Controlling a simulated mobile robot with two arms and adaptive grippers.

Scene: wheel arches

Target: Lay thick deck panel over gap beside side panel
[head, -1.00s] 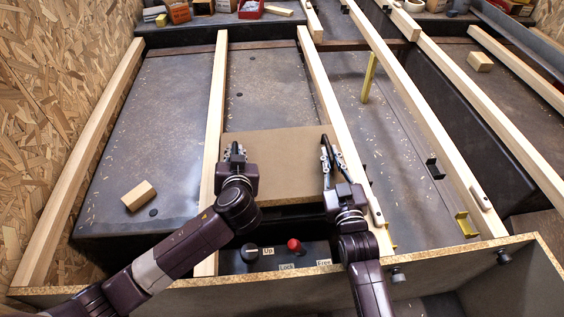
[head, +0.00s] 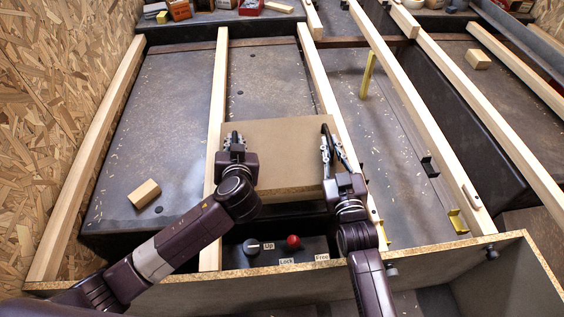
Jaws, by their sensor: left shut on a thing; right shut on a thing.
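The thick deck panel (head: 285,145) is a flat brown board between two pale long battens, over the dark gap (head: 285,218) at the front. My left gripper (head: 234,140) is shut on its left side. My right gripper (head: 328,145) is shut on its right side. The panel's front edge shows pale chipboard. Whether the panel rests on the battens or hangs just above them I cannot tell. The chipboard panel along the front (head: 440,263) stands upright nearer to me; which panel is the side panel I cannot tell.
A loose wood block (head: 144,193) lies on the left floor. A yellow upright strip (head: 368,75) stands right of the panel. Boxes and a red tray (head: 250,8) line the back.

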